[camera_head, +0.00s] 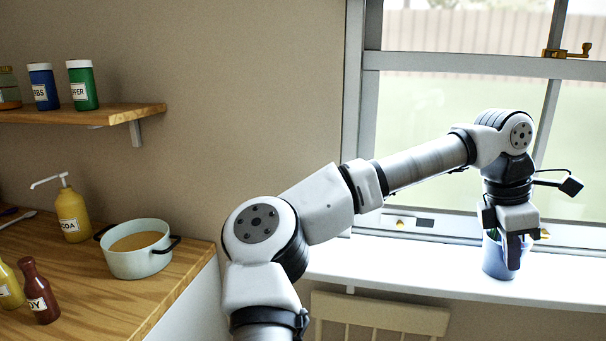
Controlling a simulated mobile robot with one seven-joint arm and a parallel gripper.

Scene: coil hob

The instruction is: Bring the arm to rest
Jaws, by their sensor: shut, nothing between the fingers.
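My arm reaches from the bottom middle of the head view up and across to the right, in front of the window. My gripper (514,266) points down at its end, above the white window sill. It is shut with nothing between its fingers. A blue-grey cup (492,262) stands on the sill right behind or beside the fingers, and they hide part of it. I cannot tell whether the gripper touches it.
A pot (139,262) of brown liquid, a yellow pump bottle (72,215) and a dark red bottle (38,290) stand on the wooden counter at left. A shelf (130,113) holds several jars. A chair back (380,313) stands below the sill (400,273), whose middle is clear.

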